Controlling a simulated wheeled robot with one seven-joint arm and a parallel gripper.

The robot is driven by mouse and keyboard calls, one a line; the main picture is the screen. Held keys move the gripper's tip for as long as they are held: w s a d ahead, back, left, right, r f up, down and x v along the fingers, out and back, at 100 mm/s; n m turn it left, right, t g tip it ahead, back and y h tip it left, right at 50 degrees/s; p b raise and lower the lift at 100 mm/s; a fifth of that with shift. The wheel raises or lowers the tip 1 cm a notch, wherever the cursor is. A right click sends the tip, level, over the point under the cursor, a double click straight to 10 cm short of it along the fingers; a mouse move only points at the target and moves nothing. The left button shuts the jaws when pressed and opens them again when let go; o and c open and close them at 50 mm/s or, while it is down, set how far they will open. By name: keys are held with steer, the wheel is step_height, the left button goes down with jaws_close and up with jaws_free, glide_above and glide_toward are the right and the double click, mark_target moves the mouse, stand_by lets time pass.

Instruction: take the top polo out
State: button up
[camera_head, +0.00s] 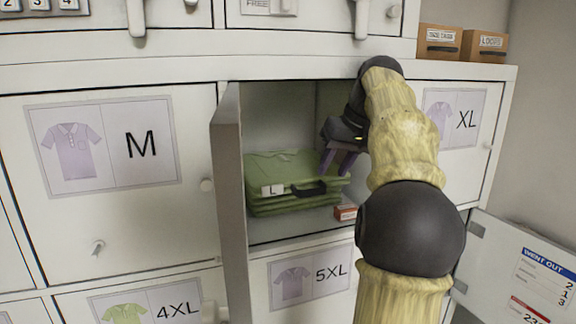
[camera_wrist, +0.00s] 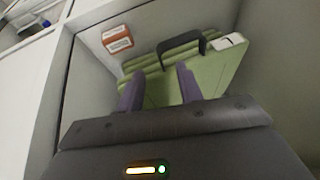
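A stack of folded green polos (camera_head: 290,205) lies in the open middle compartment (camera_head: 285,238). The top polo (camera_head: 275,168) has a white label reading L and a black band at its front edge. The stack also shows in the wrist view, with the top polo (camera_wrist: 212,75) beyond my fingers. My gripper (camera_head: 338,165) is at the right front of the stack, close to the top polo. In the wrist view my gripper (camera_wrist: 160,88) has its two purple fingers apart, with green cloth visible between them. Whether the fingers touch the polo is unclear.
The compartment's door (camera_head: 230,190) stands open on the left. A small orange-and-white box (camera_head: 345,213) is on the compartment floor, right of the stack. Closed doors marked M (camera_head: 110,145), XL and 5XL surround it. Another door (camera_head: 515,265) hangs open at lower right.

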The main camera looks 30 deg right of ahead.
mark_target(327, 181)
steer(key=x, duration=0.5)
stand_by(0.4)
jaws_close()
